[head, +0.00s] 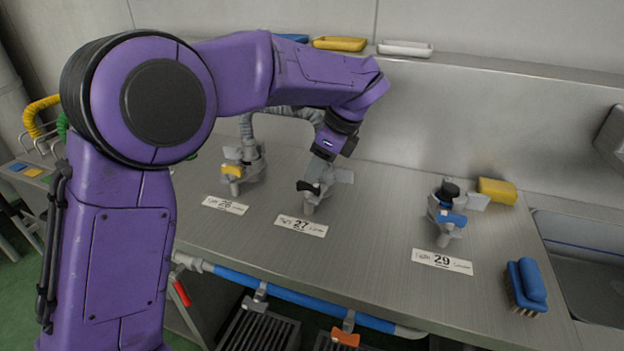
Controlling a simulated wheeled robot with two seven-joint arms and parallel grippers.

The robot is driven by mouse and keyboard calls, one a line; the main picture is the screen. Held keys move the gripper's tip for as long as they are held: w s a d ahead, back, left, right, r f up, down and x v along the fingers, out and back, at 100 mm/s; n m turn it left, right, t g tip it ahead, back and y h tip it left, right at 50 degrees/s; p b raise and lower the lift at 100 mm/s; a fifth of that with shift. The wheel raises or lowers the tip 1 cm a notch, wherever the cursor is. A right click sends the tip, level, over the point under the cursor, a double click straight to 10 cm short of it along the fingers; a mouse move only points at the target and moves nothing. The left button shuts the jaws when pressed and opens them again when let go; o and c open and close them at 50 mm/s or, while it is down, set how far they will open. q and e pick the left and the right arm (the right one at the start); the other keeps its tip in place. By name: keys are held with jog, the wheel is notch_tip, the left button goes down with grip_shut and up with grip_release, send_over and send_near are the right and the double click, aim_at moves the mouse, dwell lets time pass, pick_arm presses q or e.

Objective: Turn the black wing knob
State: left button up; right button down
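Three metal taps stand on the steel counter (365,270), each behind a number label. The middle tap has a black wing knob (307,187) on its front and stands behind the label 27 (301,226). My purple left arm reaches over from the left. My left gripper (320,172) points down at the top of the middle tap, just above and behind the black knob. Its fingers blend with the grey metal, so I cannot tell whether they are open, shut or touching. My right gripper is out of view.
A tap with a yellow knob (232,170) stands left at label 26. A tap with a blue knob (452,218) stands right at label 29. A yellow sponge (497,191), a blue brush (526,284) and a sink (585,275) are at right. The counter's front middle is clear.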

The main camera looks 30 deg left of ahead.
aim_at(308, 189)
pick_arm(q)
jog(key=x, duration=0.3)
jog(key=shift+w+f, duration=0.15)
jog(key=shift+f, duration=0.05)
jog(key=shift+a+f, duration=0.15)
jog(key=shift+f, duration=0.25)
grip_shut()
